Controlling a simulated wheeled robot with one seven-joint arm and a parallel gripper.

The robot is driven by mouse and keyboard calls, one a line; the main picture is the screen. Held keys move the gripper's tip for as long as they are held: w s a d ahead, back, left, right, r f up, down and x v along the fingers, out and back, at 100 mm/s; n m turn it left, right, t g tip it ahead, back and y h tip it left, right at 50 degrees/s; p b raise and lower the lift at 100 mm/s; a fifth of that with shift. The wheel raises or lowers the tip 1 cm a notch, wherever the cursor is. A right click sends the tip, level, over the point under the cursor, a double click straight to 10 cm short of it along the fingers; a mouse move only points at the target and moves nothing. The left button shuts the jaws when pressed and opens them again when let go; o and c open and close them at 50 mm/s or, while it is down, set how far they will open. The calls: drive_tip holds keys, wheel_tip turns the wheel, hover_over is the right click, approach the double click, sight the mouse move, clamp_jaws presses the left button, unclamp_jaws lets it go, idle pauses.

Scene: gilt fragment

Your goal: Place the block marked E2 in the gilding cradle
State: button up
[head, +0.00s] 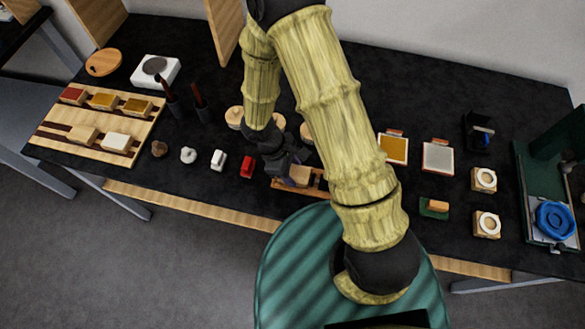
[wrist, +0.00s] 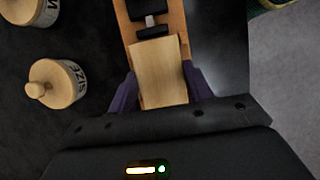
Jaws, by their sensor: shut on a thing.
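My gripper (head: 289,173) is low over the front middle of the bench. In the wrist view its purple fingers (wrist: 160,88) are shut on the two sides of a pale wooden block (wrist: 161,72). The block also shows in the head view (head: 300,176); no mark is legible on it. The gilding cradle, a narrow wooden holder with dark fittings (wrist: 176,16), lies under and beyond the block. It shows in the head view (head: 283,187) too, partly hidden by my arm and gripper. I cannot tell whether the block touches the cradle.
A wooden rack (head: 60,137) with several blocks lies at the left. A red item (head: 247,166) and a white item (head: 219,160) stand left of my gripper. Lidded round pots, one marked SIZE (wrist: 62,84), stand close by. A green press (head: 548,190) is at the right.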

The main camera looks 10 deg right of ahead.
drive_tip(key=o, duration=1.1)
drive_tip(key=shift+f, duration=0.1)
drive_tip(key=v, duration=1.2)
wheel_tip(320, 180, up, 4)
drive_tip(key=m+y, duration=0.2)
drive_tip(key=m, duration=0.2)
hover_over(293, 167)
drive_tip(key=d+r+m+t, duration=0.1)
drive_tip(key=d+r+m, duration=0.1)
drive_tip(key=d+m, duration=0.1)
drive_tip(key=s+d+r+m+t+y, duration=0.1)
drive_tip(key=d+r+m, duration=0.1)
drive_tip(key=d+m, duration=0.1)
drive_tip(key=d+r+m+t+y, duration=0.1)
drive_tip(key=d+r+m+t, duration=0.1)
drive_tip(key=d+m, duration=0.2)
drive_tip(key=shift+s+d+r, duration=0.1)
drive_tip(key=shift+s+r, duration=0.05)
drive_tip(key=shift+s, duration=0.2)
